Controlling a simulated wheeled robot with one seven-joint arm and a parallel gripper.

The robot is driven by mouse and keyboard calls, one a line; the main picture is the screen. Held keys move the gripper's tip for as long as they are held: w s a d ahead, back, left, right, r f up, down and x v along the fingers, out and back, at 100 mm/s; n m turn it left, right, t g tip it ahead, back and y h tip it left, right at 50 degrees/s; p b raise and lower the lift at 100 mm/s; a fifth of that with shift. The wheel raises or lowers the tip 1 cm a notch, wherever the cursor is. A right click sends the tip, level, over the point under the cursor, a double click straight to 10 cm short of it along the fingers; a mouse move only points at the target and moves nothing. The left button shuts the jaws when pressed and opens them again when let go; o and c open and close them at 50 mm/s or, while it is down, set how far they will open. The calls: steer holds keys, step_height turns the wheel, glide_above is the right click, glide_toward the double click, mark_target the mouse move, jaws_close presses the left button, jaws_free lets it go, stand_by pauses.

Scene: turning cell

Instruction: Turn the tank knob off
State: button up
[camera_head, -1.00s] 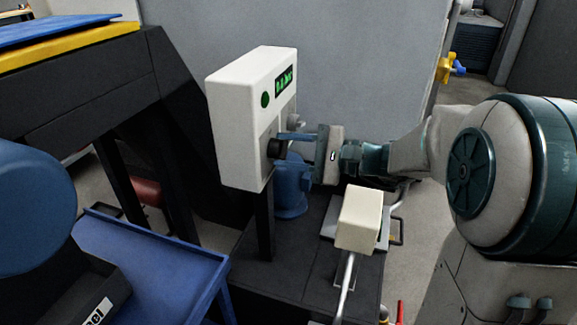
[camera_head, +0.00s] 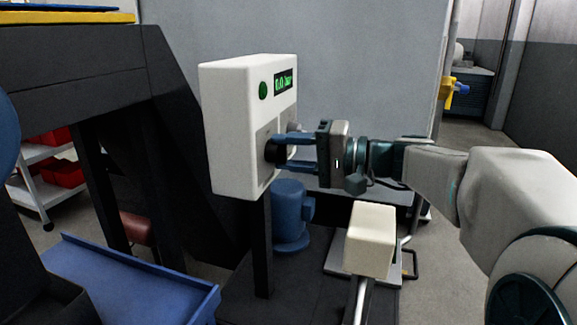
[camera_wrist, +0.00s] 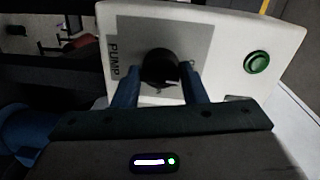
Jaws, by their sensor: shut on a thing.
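A white control box (camera_head: 229,125) stands on a dark post, with a small green display (camera_head: 284,82) and a round green button (camera_head: 263,91) on it. A black knob (camera_head: 271,151) sticks out of its front plate. The black knob also shows in the wrist view (camera_wrist: 160,64), beside the printed word PUMP; I see no tank label. My gripper (camera_head: 284,152) reaches in from the right, shut on the black knob, one blue finger above the other. In the wrist view the fingers flank it.
A cream box (camera_head: 370,238) on a metal stalk stands below my gripper. A blue motor-like part (camera_head: 290,215) is behind the post. A blue tray (camera_head: 130,283) lies at the lower left, near a dark machine frame (camera_head: 70,90).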

steer(key=shift+r, duration=0.3)
steer(key=o, duration=1)
steer(key=shift+c, duration=0.2)
steer(key=shift+f, duration=0.15)
steer(key=shift+d, duration=0.1)
steer(key=f+p+v, duration=0.1)
steer(key=p+v, duration=0.2)
steer(key=v, duration=1)
steer(key=shift+s+d+r, duration=0.15)
steer(key=shift+d+r, duration=0.15)
steer(key=shift+r, duration=0.2)
